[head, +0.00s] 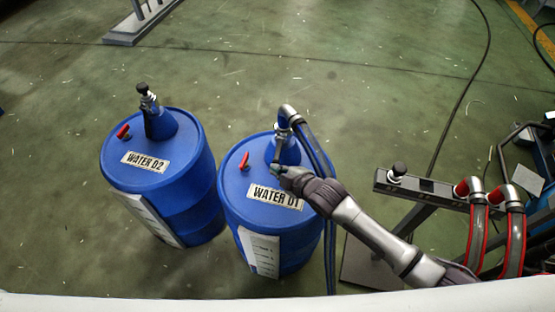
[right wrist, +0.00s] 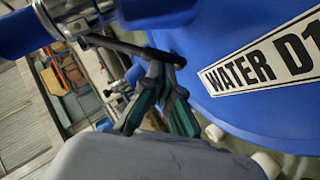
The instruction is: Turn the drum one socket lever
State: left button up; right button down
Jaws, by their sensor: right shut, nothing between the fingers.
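Drum one is the blue drum (head: 283,236) labelled WATER 01, in the middle of the head view. A blue socket (head: 285,152) stands on its lid, with a metal elbow and a hose coupled on top. The socket lever (right wrist: 122,46) shows in the right wrist view as a dark bar reaching out from the metal fitting. My right gripper (head: 278,171) is beside the socket above the lid. Its fingers (right wrist: 172,85) are shut with nothing between them, at the lever's free end; whether they touch it I cannot tell. My left gripper is not in view.
A second blue drum (head: 160,215), labelled WATER 02, stands to the left with a black-capped socket. A red tap (head: 244,161) sits on drum one's lid. A stand (head: 430,186) with red-marked hoses is at the right.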

jog(key=shift+w+d+f, duration=0.1)
jog(key=shift+w+f, duration=0.25)
jog(key=shift+f, duration=0.3)
jog(key=shift+w+d+f+b, duration=0.3)
jog(key=shift+w+f, duration=0.35)
jog(key=shift+f, duration=0.15)
